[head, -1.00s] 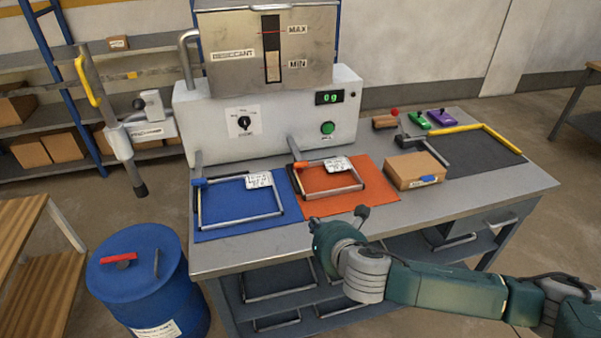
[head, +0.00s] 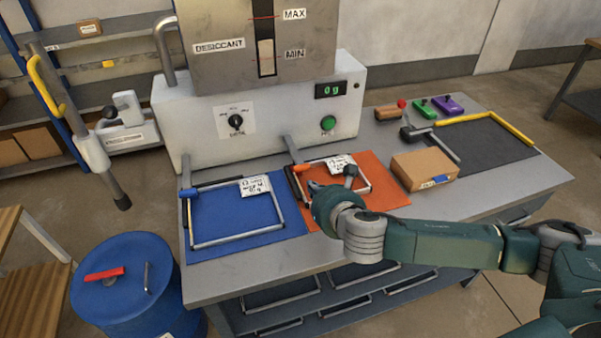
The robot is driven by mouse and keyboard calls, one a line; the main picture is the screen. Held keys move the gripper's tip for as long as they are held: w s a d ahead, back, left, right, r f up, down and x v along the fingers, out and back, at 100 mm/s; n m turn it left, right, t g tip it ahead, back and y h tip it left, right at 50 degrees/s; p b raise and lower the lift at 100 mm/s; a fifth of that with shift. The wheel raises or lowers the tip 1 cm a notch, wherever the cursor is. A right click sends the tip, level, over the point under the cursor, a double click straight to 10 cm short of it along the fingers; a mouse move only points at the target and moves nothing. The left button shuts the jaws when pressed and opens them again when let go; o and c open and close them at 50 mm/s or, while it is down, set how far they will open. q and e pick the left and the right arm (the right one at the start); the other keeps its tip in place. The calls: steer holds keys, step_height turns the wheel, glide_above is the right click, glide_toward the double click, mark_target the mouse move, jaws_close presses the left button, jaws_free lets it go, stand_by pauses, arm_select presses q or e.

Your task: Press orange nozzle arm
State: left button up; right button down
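The orange nozzle arm (head: 301,168) is a small orange-tipped lever at the end of a grey spout. The spout comes out of the front of the white dispenser (head: 268,110), above the orange mat (head: 385,196). My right gripper (head: 333,178) is over the orange mat, just right of and slightly below the orange tip in the picture. Its two fingertips are spread apart with nothing seen between them. Whether a finger touches the nozzle arm cannot be told. My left gripper is not in view.
A blue mat (head: 215,218) with a metal frame (head: 240,239) and a blue-tipped nozzle arm (head: 189,192) lies to the left. A cardboard box (head: 424,170) stands on the right of the table. A blue barrel (head: 125,265) stands on the floor at left.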

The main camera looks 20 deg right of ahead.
mark_target(294, 156)
steer(key=shift+s+r, duration=0.25)
steer(key=shift+s, duration=0.15)
steer(key=shift+w+f, duration=0.3)
steer(key=shift+w, duration=0.25)
steer(key=x, duration=0.8)
steer(key=shift+w+p, duration=0.1)
steer(key=shift+p, duration=0.25)
steer(key=shift+w+f, duration=0.15)
steer(key=shift+w, duration=0.25)
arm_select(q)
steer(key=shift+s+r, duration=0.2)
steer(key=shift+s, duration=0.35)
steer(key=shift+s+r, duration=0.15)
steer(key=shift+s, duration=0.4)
